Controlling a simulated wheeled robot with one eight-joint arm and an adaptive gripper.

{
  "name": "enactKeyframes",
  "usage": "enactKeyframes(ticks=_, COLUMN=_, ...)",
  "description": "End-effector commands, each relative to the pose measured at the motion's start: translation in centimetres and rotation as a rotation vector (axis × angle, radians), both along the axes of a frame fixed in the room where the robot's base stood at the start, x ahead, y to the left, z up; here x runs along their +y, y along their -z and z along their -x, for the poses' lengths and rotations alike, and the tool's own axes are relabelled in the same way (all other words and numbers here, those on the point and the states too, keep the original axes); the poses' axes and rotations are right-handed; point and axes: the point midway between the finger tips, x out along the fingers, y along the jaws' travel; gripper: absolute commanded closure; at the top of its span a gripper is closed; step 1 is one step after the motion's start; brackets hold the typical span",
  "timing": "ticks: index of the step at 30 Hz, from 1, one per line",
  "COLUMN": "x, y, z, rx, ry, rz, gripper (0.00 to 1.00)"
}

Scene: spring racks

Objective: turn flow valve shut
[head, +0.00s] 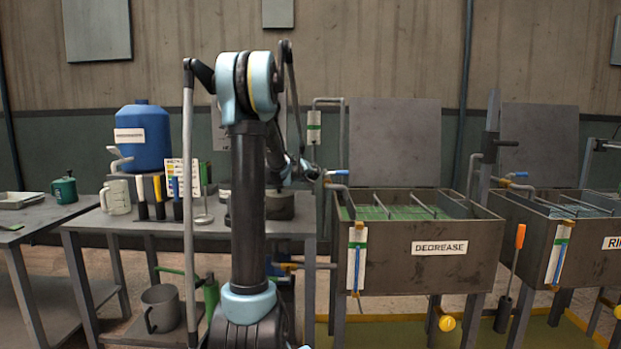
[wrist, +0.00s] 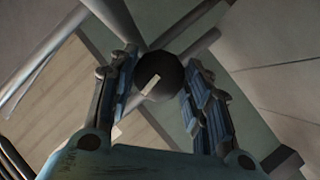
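My gripper (wrist: 161,88) shows in the wrist view with its two blue-padded fingers apart. A dark round knob (wrist: 172,72) with a pale bar mark sits between the fingertips, with small gaps visible at both sides. It looks like the flow valve's knob, on grey piping. I cannot tell how far it is turned. In the head view my arm stands in front of this spot and mostly hides the gripper and knob. A grey pipe with a green-and-white tag (head: 314,127) rises just right of my arm there.
The DEGREASE tank (head: 400,275) stands right of my arm, with a blue-handled tap (head: 339,172) at its left end. A second tank (head: 527,238) stands further right. A bench (head: 105,222) with a blue drum (head: 145,150), a jug (head: 117,197) and upright tools is at left.

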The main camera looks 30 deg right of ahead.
Motion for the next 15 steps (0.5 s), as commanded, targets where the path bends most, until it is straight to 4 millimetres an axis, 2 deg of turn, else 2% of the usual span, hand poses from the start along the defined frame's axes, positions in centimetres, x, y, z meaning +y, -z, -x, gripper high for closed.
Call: enactKeyframes(ticks=15, x=-0.07, y=-0.08, z=0.02, rx=-0.097, ry=0.001, rz=-0.16, gripper=0.79)
